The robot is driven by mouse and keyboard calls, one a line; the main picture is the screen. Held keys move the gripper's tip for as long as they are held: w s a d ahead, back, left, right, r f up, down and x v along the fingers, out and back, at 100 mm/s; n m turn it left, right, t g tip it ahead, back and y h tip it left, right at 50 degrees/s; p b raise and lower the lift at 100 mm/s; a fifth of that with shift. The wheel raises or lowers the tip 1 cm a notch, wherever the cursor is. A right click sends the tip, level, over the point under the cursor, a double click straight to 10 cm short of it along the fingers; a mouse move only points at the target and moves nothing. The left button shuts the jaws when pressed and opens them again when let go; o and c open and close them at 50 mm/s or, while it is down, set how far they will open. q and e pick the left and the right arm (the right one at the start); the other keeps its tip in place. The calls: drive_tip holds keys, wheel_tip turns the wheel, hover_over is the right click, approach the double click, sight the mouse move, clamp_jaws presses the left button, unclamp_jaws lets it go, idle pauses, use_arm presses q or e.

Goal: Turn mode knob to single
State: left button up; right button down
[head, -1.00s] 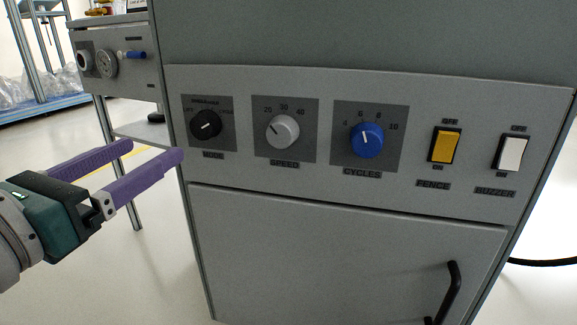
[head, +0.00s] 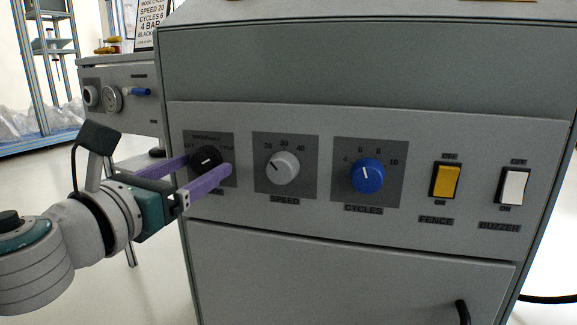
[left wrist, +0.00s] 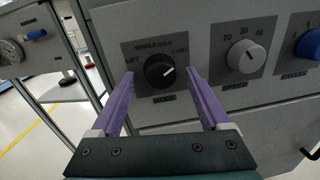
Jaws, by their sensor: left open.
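The black mode knob (head: 206,159) is at the left end of the grey control panel. In the left wrist view the mode knob (left wrist: 159,71) shows a white pointer line aimed up and to the right, with "LIFT" printed at its left, a label above and another at its upper right. My left gripper (head: 207,172) is open, with its purple fingers reaching toward the knob. In the left wrist view the left gripper (left wrist: 160,82) has one finger on each side of the knob; I cannot tell whether they touch it. My right gripper is not in view.
Right of the mode knob are the grey speed knob (head: 284,167), blue cycles knob (head: 367,175), yellow fence switch (head: 446,181) and white buzzer switch (head: 515,186). A black door handle (head: 463,312) sticks out below. A side panel with a gauge (head: 113,99) stands at the left.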

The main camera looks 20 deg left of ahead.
use_arm(q)
clamp_jaws()
idle(0.7)
drive_tip(key=shift+n, duration=0.3)
drive_tip(key=n, duration=0.2)
drive_tip(key=shift+f+n+b, duration=0.1)
drive_tip(key=shift+n+b, duration=0.3)
drive_tip(key=n, duration=0.4)
drive_tip(key=shift+d+n+t+b, duration=0.15)
drive_tip(key=shift+n+t+b, duration=0.15)
drive_tip(key=n, duration=0.4)
drive_tip(key=shift+y, duration=0.3)
drive_tip(key=n, duration=0.4)
drive_tip(key=shift+d, duration=0.15)
drive_tip(key=shift+n+y, duration=0.4)
